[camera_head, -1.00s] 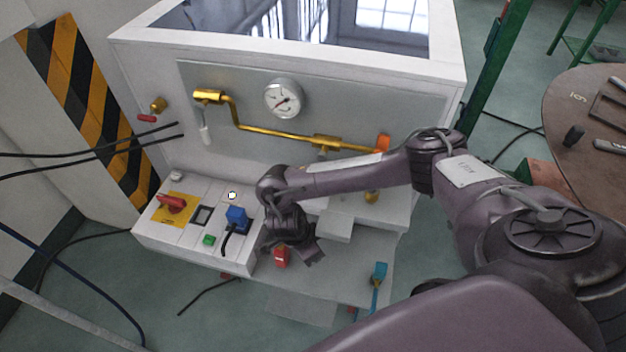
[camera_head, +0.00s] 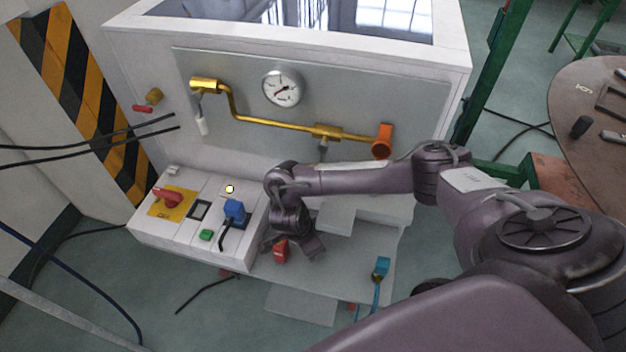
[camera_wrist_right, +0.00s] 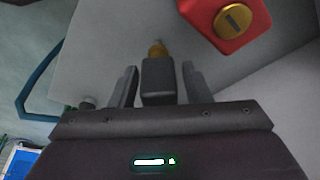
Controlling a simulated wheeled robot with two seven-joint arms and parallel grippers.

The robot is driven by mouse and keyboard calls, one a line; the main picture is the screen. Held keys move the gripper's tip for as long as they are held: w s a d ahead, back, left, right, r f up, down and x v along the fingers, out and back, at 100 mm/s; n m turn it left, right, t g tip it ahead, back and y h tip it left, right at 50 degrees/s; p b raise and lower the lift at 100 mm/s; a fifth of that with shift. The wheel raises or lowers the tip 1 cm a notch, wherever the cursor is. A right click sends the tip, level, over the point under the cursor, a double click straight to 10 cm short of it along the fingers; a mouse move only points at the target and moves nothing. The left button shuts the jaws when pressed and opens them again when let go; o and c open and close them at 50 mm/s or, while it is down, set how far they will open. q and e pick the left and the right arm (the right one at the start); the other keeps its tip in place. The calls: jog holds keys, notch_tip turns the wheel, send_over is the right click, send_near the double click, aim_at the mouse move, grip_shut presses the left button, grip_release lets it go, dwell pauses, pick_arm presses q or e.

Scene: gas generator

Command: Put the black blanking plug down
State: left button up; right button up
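The black blanking plug (camera_wrist_right: 158,80) shows in the right wrist view as a dark block with a brass tip pointing away from me. It sits between the two fingers of my right gripper (camera_wrist_right: 160,86), over a light grey surface. A narrow gap shows on each side of the plug, so the fingers look open around it. Whether the tip touches the surface is unclear. In the head view my right gripper (camera_head: 300,247) points down over the low grey shelf (camera_head: 345,268), and the plug cannot be made out there. My left gripper is not in view.
A red block (camera_head: 281,252) stands beside my right gripper; a red part with a brass disc (camera_wrist_right: 232,19) shows close by in the wrist view. A blue connector (camera_head: 382,267) is on the shelf's right. The control box (camera_head: 190,232) with a blue plug (camera_head: 234,211) lies left.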

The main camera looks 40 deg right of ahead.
jog(key=shift+o, duration=0.2)
jog(key=shift+r, duration=0.15)
jog(key=shift+r+p, duration=0.3)
jog(key=shift+p, duration=0.1)
jog(key=p+v, duration=0.7)
jog(key=v, duration=0.4)
jog(key=shift+r, duration=0.2)
jog(key=shift+a, duration=0.25)
